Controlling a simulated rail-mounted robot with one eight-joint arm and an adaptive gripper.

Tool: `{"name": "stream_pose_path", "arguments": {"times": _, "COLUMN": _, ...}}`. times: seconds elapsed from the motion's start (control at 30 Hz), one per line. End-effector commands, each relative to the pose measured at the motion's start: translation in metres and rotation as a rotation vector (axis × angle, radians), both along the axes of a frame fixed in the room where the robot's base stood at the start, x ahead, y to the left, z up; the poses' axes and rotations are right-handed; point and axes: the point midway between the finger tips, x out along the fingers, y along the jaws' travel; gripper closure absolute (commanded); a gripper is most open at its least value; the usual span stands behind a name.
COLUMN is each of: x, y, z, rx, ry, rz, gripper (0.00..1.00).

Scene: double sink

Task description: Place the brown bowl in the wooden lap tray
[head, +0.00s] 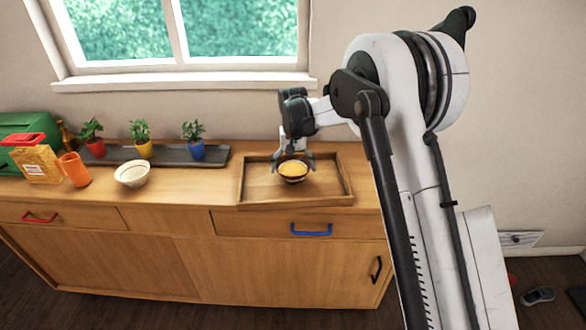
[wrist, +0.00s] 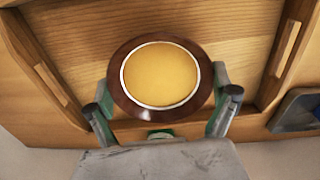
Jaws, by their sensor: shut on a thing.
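The brown bowl (head: 293,178) has a dark brown outside and a yellow-orange inside or filling. It is over the wooden lap tray (head: 256,196), within the tray's rim as seen in the head view. My gripper (head: 293,162) points down and is shut on the bowl. In the wrist view the bowl (wrist: 118,96) sits between the two fingers of my gripper (wrist: 163,108), with the tray floor (wrist: 60,40) beneath and its raised sides left and right. I cannot tell whether the bowl touches the tray floor.
A white bowl (head: 132,174) stands left of the tray. Behind it, a dark long tray (head: 165,158) holds small potted plants. An orange cup (head: 75,170), a snack box (head: 37,164) and a green box (head: 25,128) stand at the far left. The window wall is behind.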

Motion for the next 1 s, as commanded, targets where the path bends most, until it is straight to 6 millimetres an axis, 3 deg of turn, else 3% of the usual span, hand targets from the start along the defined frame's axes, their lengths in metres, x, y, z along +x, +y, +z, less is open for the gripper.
{"name": "stream_pose_path", "arguments": {"times": 0.4, "x": 0.000, "y": 0.000, "z": -0.010, "rx": 0.000, "ry": 0.000, "rz": 0.000, "gripper": 0.38}}
{"name": "stream_pose_path", "arguments": {"times": 0.43, "x": 0.000, "y": 0.000, "z": -0.010, "rx": 0.000, "ry": 0.000, "rz": 0.000, "gripper": 0.06}}
{"name": "stream_pose_path", "arguments": {"times": 0.5, "x": 0.000, "y": 0.000, "z": -0.009, "rx": 0.000, "ry": 0.000, "rz": 0.000, "gripper": 0.00}}
{"name": "stream_pose_path", "arguments": {"times": 0.83, "x": 0.000, "y": 0.000, "z": -0.006, "rx": 0.000, "ry": 0.000, "rz": 0.000, "gripper": 0.00}}
{"name": "stream_pose_path", "arguments": {"times": 1.0, "x": 0.000, "y": 0.000, "z": 0.015, "rx": 0.000, "ry": 0.000, "rz": 0.000, "gripper": 0.00}}
